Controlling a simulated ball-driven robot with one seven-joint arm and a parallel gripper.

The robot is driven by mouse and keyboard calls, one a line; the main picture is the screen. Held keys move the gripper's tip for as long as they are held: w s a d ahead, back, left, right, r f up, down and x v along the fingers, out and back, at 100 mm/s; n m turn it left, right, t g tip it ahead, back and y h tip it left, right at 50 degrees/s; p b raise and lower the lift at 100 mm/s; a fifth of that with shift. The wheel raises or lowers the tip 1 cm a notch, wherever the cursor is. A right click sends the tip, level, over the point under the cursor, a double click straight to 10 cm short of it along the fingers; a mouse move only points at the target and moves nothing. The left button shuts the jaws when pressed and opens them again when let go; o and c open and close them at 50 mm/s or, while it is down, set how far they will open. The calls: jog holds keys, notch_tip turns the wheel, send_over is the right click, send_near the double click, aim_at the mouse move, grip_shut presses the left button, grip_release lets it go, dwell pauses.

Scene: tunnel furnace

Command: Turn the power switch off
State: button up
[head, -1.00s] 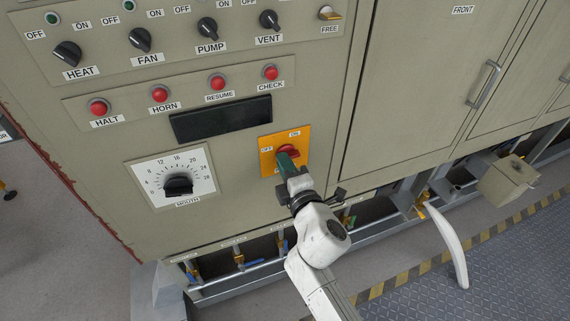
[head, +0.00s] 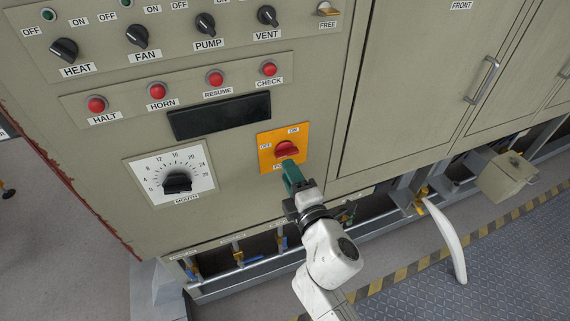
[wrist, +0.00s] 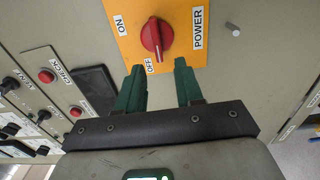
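The power switch is a red knob (head: 286,148) on an orange plate (head: 264,141) low on the control panel. In the wrist view the knob (wrist: 152,38) is in full view on the plate (wrist: 128,47), with labels ON at left, OFF at bottom and POWER at right. Its grip lies along the line toward the OFF label. My gripper (wrist: 159,67) has two green fingers, apart and empty, below the knob and not around it. In the head view my gripper (head: 290,166) is just below the knob, covering part of the plate's lower edge.
A white dial (head: 168,172) and a dark display (head: 220,116) sit left of the switch. Red buttons such as CHECK (head: 269,68) and black knobs are above. A small pin (wrist: 233,30) stands beside the plate in the wrist view. Cabinet doors (head: 420,80) are at right.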

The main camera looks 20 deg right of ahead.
jog(key=s, duration=0.6)
jog(key=shift+b, duration=0.35)
jog(key=s+d+f+m+g+h, duration=0.4)
jog(key=s+d+f+m+g, duration=0.4)
jog(key=s+d+f+m, duration=0.35)
jog(key=s+a+f+m+g+y, duration=0.1)
jog(key=s+f+m+g+y, duration=0.1)
jog(key=s, duration=0.6)
jog(key=s+a+f+m+g+y, duration=0.1)
jog(key=s+f+m+g, duration=0.2)
jog(key=s+m+g, duration=0.2)
jog(key=s+g, duration=0.2)
jog(key=s, duration=0.1)
jog(key=shift+f+y, duration=0.4)
jog(key=shift+w, duration=0.1)
